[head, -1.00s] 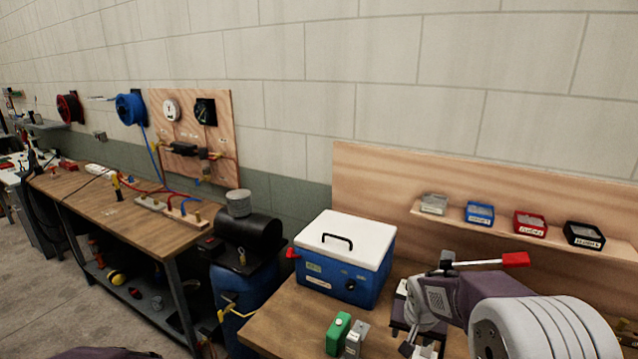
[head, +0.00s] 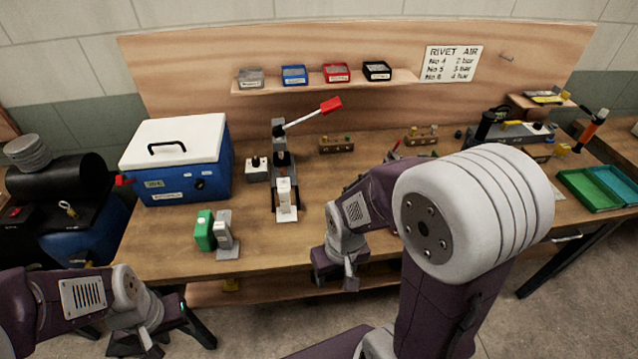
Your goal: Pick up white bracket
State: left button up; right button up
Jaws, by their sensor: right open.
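A small white upright piece (head: 285,192), which looks like the white bracket, stands on the base of the lever press (head: 280,150) on the bench. The press has a red-tipped lever. My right gripper (head: 338,278) is open, at the bench's front edge, to the right of the white piece, and apart from it. Its wrist and forearm cover part of the bench. My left gripper (head: 150,338) is low at the bottom left, in front of the bench and far from the white piece. Its jaws are too unclear to read.
A blue cooler box (head: 185,180) with a white lid stands at the bench's left. A green block (head: 205,231) and a grey fitting (head: 225,240) are near the front edge. Small bins (head: 295,75) line the back shelf.

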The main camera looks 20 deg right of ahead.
aim_at(285, 213)
jog(key=z, duration=0.45)
jog(key=j+z, duration=0.3)
jog(key=j, duration=0.2)
jog(key=j+z, duration=0.3)
jog(key=j, duration=0.2)
